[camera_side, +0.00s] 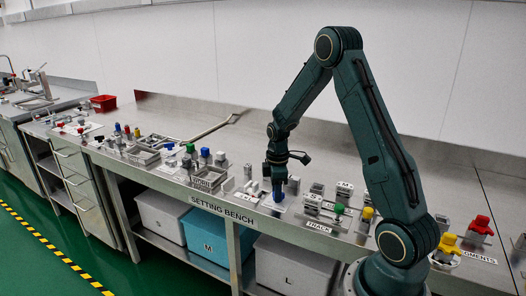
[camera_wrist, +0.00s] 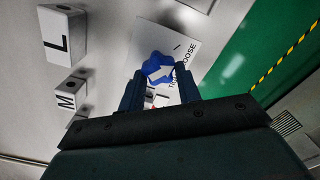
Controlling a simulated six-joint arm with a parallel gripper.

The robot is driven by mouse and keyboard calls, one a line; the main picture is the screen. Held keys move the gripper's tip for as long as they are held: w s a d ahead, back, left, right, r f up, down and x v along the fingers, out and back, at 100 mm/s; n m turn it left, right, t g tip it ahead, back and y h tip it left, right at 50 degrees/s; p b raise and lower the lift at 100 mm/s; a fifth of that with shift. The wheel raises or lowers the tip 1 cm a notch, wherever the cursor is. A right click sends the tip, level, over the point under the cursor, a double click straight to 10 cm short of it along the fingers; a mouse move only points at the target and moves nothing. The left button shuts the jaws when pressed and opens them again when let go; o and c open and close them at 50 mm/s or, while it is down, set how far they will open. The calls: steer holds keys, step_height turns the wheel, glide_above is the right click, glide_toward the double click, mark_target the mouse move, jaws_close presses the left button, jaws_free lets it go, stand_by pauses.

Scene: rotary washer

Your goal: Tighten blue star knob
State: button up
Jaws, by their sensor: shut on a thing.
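The blue star knob (camera_wrist: 158,68) lies between my two fingers in the wrist view, on a white card with printed letters (camera_wrist: 185,55). Its lobed top carries a pale pointer mark. My gripper (camera_wrist: 160,85) is shut on the knob, one finger on each side. In the side view my gripper (camera_side: 277,178) points straight down at the bench, and the blue knob (camera_side: 278,196) shows just under it. The lower part of the knob and its stem are hidden.
Metal blocks marked L (camera_wrist: 55,35) and M (camera_wrist: 67,93) stand left of the knob in the wrist view. The steel bench (camera_side: 250,135) holds several other fixtures on both sides. The bench's front edge is close, with green floor (camera_wrist: 245,60) beyond.

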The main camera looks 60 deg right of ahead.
steer(key=shift+m, duration=0.3)
steer(key=m, duration=0.5)
steer(key=shift+d, duration=0.15)
steer(key=m, duration=0.5)
steer(key=shift+d+m, duration=0.1)
steer(key=shift+m, duration=0.3)
steer(key=m, duration=0.5)
steer(key=shift+d, duration=0.15)
steer(key=m, duration=0.6)
steer(key=shift+s, duration=0.2)
steer(key=o, duration=1)
steer(key=shift+c, duration=0.2)
